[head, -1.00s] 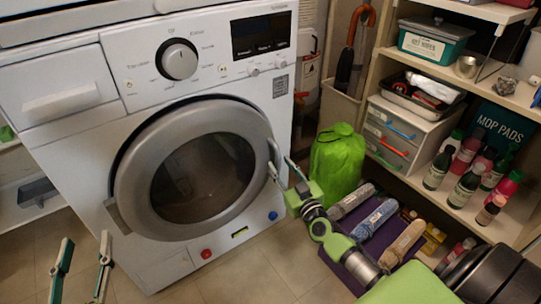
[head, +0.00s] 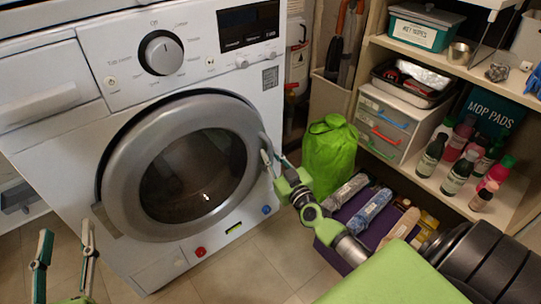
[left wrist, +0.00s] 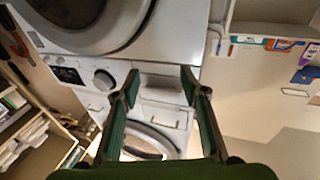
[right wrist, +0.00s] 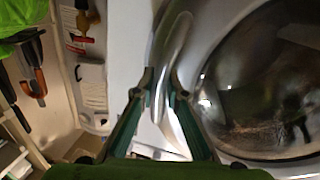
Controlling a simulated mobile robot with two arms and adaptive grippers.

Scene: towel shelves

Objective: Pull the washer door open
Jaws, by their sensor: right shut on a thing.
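The washer (head: 120,120) is white and its round door (head: 118,205) has a wide grey ring around dark glass. In the head view the door's ring stands out from the front panel at its left side. My right gripper (head: 267,153) is at the right edge of the ring, shut on the door handle. In the right wrist view the curved silver handle (right wrist: 172,60) runs between the fingers (right wrist: 162,95), beside the dark glass. My left gripper (head: 64,240) is open and empty at the lower left, in front of the washer. The left wrist view shows its spread fingers (left wrist: 157,75).
A bright green bag (head: 330,158) stands right of the washer. Shelves (head: 500,215) with bottles and a small drawer unit (head: 383,125) are further right. Floor (head: 245,270) in front of the washer is clear.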

